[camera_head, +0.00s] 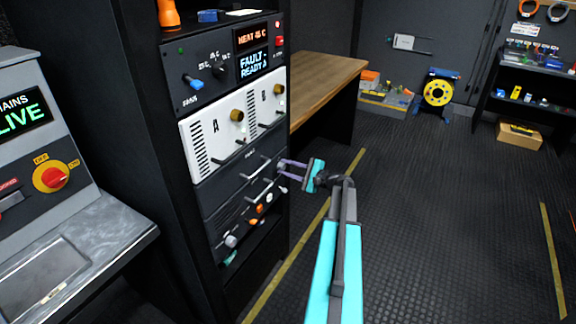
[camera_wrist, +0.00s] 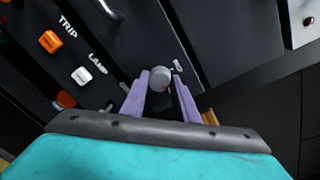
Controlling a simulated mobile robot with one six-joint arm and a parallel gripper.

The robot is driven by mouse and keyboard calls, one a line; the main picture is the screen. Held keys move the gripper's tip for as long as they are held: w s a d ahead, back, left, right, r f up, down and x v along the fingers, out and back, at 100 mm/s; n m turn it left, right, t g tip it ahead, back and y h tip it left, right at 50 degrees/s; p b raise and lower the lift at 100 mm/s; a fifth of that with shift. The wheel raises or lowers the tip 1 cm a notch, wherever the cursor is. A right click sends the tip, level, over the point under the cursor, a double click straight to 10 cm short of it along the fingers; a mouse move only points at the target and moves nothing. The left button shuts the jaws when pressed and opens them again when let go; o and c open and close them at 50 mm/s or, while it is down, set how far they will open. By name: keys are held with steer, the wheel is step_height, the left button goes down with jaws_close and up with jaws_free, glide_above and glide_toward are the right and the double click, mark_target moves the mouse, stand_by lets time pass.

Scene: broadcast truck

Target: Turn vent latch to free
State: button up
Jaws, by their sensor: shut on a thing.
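A small round grey knob with a red mark, which seems to be the vent latch (camera_wrist: 158,74), sits on the dark rack panel in the wrist view. My gripper (camera_wrist: 161,88) has its two purple fingers on either side of it, shut on it. The red mark is at the knob's lower right. The small labels near it are too blurred to read. In the head view my gripper (camera_head: 281,170) reaches from the right to the rack's right edge, and the knob is not clearly visible there.
Pull handles (camera_head: 262,190) stick out of the rack close to my gripper. A wooden bench (camera_head: 330,75) stands behind it. The floor to the right is open.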

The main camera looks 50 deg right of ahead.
steer(key=shift+a+m+p, duration=0.1)
steer(key=shift+m+p, duration=0.65)
steer(key=shift+m, duration=0.75)
steer(key=o, duration=1)
steer(key=shift+r, duration=0.1)
steer(key=shift+o, duration=0.3)
steer(key=shift+s, duration=0.15)
steer(key=b+v, duration=0.2)
steer(key=v, duration=1.1)
steer(key=shift+s+d, duration=0.2)
steer(key=shift+d, duration=0.1)
